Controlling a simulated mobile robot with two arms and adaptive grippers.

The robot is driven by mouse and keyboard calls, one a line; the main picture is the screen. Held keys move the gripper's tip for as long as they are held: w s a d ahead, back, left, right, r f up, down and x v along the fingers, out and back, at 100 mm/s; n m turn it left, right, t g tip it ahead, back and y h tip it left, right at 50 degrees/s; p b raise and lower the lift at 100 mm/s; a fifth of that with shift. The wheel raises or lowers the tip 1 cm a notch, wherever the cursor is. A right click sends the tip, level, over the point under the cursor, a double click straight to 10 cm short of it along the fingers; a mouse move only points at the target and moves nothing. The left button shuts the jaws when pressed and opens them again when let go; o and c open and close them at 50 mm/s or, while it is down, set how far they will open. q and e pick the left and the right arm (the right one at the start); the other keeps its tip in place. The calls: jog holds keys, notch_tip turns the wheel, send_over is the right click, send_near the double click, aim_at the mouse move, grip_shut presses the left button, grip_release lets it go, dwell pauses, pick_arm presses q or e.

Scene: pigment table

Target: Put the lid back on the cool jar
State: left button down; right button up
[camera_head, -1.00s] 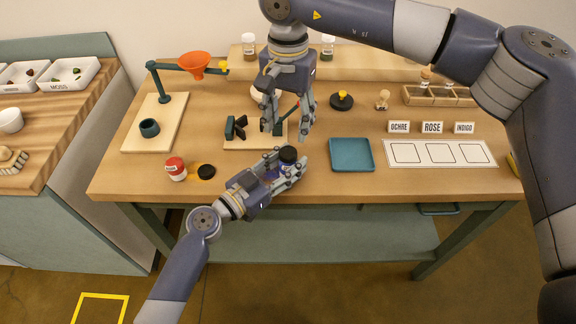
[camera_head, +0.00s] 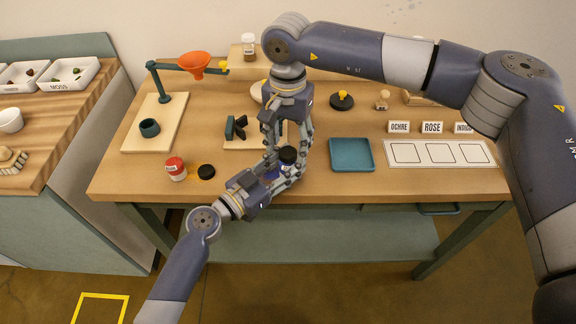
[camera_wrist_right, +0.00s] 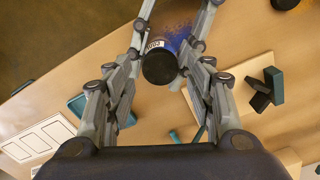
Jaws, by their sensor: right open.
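The cool jar (camera_wrist_right: 174,42) has blue contents and a white label in the right wrist view. In the head view it is mostly hidden behind fingers. A black lid (camera_wrist_right: 160,68) is at the jar's top end; I cannot tell whether it is fully seated. The lid also shows in the head view (camera_head: 288,154). My left gripper (camera_head: 278,171) is shut on the jar, its fingers on both sides. My right gripper (camera_head: 287,158) reaches down from above and is open, its fingers on either side of the lid and jar top.
A red-and-white jar (camera_head: 175,169) and a black disc (camera_head: 207,171) amid orange powder are to the left. A teal tray (camera_head: 351,154) is close on the right. A board with dark blocks (camera_head: 236,128) stands behind. The front table edge is near.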

jog(key=shift+f, duration=0.75)
jog(key=c, duration=1.1)
jog(key=m, duration=0.6)
jog(key=o, duration=1.1)
jog(key=shift+o, duration=0.2)
jog(key=shift+r, duration=0.1)
